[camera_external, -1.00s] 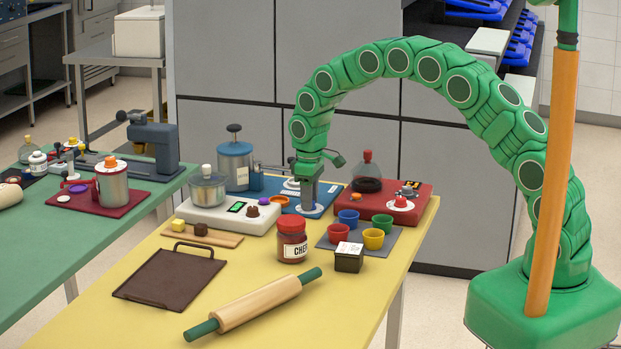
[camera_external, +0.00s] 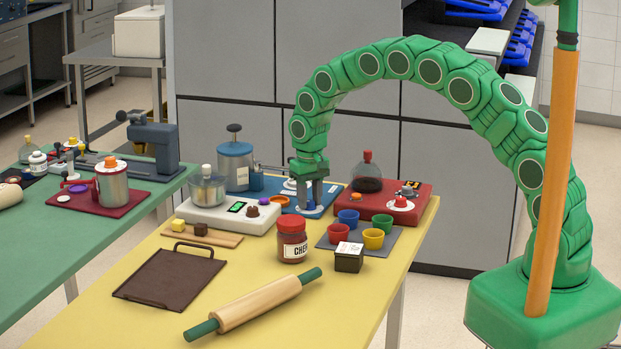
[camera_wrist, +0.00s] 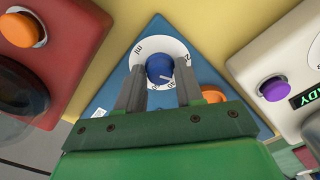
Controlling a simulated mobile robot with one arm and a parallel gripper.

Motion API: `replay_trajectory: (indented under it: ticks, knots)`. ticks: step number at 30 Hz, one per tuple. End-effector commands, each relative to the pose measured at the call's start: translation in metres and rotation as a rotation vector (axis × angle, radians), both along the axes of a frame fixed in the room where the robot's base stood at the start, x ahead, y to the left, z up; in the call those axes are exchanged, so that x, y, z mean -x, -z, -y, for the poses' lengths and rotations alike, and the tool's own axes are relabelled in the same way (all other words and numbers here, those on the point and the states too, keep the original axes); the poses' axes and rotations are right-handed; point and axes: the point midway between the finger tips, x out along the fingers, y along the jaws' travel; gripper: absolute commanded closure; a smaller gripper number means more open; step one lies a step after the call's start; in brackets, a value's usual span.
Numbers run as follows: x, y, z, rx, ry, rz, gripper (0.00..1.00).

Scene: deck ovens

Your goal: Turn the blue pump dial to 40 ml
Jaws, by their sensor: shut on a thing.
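The blue pump dial (camera_wrist: 160,68) is a round knob on a white ring-shaped scale (camera_wrist: 142,52) with "ml" and numbers, partly hidden by my fingers. A light mark on the knob points to the lower right in the wrist view. I cannot read for sure which number it faces. My gripper (camera_wrist: 159,78) is shut on the dial, one finger on each side. In the external view my gripper (camera_external: 311,203) points straight down onto the blue pump base (camera_external: 288,207), and the fingers hide the knob. An orange button (camera_wrist: 213,94) sits beside the right finger.
A white scale (camera_external: 222,215) with a green display stands left of the pump, and a red unit (camera_external: 417,198) stands right. Coloured cups (camera_external: 374,239), a jar (camera_external: 292,240) and a rolling pin (camera_external: 252,303) lie nearer the front. The yellow table's (camera_external: 240,270) middle is partly clear.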

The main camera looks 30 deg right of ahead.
Motion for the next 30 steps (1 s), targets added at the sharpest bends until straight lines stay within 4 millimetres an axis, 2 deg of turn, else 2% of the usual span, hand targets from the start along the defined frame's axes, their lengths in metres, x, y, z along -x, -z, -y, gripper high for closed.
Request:
replay_trajectory:
  ticks: [18,30]
  knots:
    - [-0.0003,-0.0003,0.0004,0.0,0.539,0.001,0.94]
    - [-0.0005,-0.0002,0.0004,0.0,0.708,0.001,0.94]
